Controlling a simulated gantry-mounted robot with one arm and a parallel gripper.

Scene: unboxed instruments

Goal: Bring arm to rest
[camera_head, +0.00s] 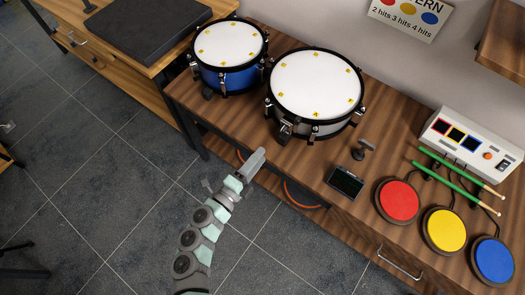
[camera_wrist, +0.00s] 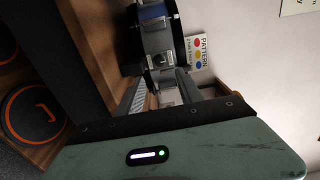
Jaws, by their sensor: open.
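My gripper (camera_head: 257,157) is at the end of my arm in the head view, just off the front edge of the wooden table (camera_head: 318,190), below and left of the larger drum. Its jaws hold nothing that I can see. In the wrist view my gripper (camera_wrist: 160,88) shows two separated fingers, with a drum (camera_wrist: 158,40) beyond them. My arm reaches up from the bottom of the head view over the tiled floor.
The table bears a blue drum (camera_head: 230,78), a larger drum (camera_head: 290,107), a small dark screen (camera_head: 345,182), red (camera_head: 398,201), yellow (camera_head: 444,230) and blue (camera_head: 493,260) pads, green drumsticks (camera_head: 447,178) and a white control box (camera_head: 468,146). Open floor (camera_head: 90,190) lies left.

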